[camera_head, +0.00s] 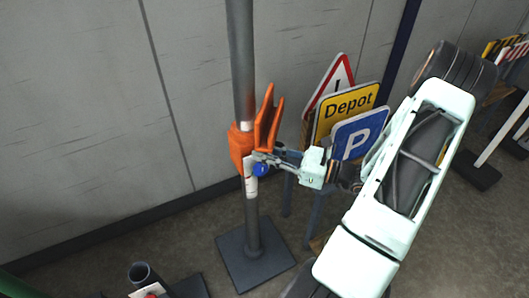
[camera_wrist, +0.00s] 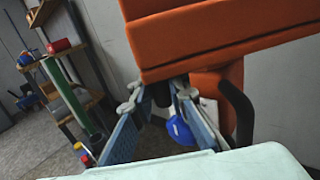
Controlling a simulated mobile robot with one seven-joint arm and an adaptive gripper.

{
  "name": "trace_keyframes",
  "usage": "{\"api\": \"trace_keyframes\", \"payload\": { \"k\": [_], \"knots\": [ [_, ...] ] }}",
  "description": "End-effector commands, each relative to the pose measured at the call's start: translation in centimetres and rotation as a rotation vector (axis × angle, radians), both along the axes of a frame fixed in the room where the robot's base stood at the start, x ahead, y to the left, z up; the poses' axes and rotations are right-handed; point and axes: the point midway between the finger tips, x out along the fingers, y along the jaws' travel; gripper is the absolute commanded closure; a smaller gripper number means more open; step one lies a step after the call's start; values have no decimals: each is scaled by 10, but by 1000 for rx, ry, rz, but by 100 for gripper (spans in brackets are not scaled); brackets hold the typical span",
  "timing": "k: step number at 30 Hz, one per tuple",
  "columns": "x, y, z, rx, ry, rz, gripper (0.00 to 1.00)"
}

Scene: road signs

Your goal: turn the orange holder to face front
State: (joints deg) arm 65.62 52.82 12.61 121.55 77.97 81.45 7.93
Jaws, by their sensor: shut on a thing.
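The orange holder (camera_head: 241,146) sits around a grey upright pole (camera_head: 241,60), with two tall orange prongs rising on its right side. In the wrist view the holder (camera_wrist: 215,35) fills the top and right. My gripper (camera_head: 258,158) reaches in from the right and touches the holder's lower part. In the wrist view, my gripper's fingertips (camera_wrist: 158,88) are close together under the orange body, around a dark part that is mostly hidden. A blue knob (camera_head: 262,170) is just below the fingers; it also shows beside the right finger in the wrist view (camera_wrist: 180,130).
A triangular warning sign (camera_head: 336,82), a yellow Depot sign (camera_head: 347,112) and a blue P sign (camera_head: 357,137) stand close to my arm. The pole has a dark square base (camera_head: 230,258). A grey wall is close behind. A wooden shelf (camera_wrist: 62,48) shows left.

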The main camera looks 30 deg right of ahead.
Motion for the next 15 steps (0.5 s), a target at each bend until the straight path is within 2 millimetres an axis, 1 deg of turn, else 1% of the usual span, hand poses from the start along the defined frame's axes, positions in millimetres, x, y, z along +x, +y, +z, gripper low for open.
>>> {"api": "trace_keyframes", "payload": {
  "k": [7, 15],
  "knots": [
    [0, 0, 0, -1, -1, 0, 100],
    [0, 5, 0, -1, 0, 2, 100]
  ]
}}
